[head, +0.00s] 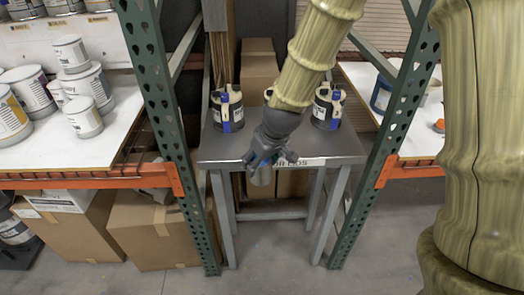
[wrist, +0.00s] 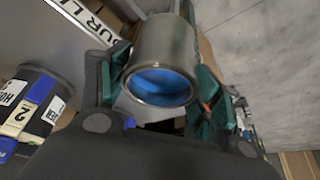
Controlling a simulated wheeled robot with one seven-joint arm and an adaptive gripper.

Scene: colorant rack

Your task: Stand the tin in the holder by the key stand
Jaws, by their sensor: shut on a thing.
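My gripper (head: 272,158) is shut on a bare metal tin, with green-padded fingers on either side of it in the wrist view (wrist: 160,85). The tin (head: 262,176) hangs in front of the grey table's front edge. In the wrist view the tin's (wrist: 166,45) round end with a blue inside faces the camera. Three dark round containers with blue and cream bands stand on the table: left (head: 228,112), right (head: 328,108), and a middle one (head: 268,94) mostly hidden by my arm. I cannot tell which thing is the holder or the key stand.
The grey table (head: 225,150) stands between green rack posts (head: 160,100) and (head: 405,95). A white label (head: 300,163) is on its front edge. A shelf with several paint cans (head: 90,85) is at left. Cardboard boxes (head: 160,230) sit below. The floor in front is clear.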

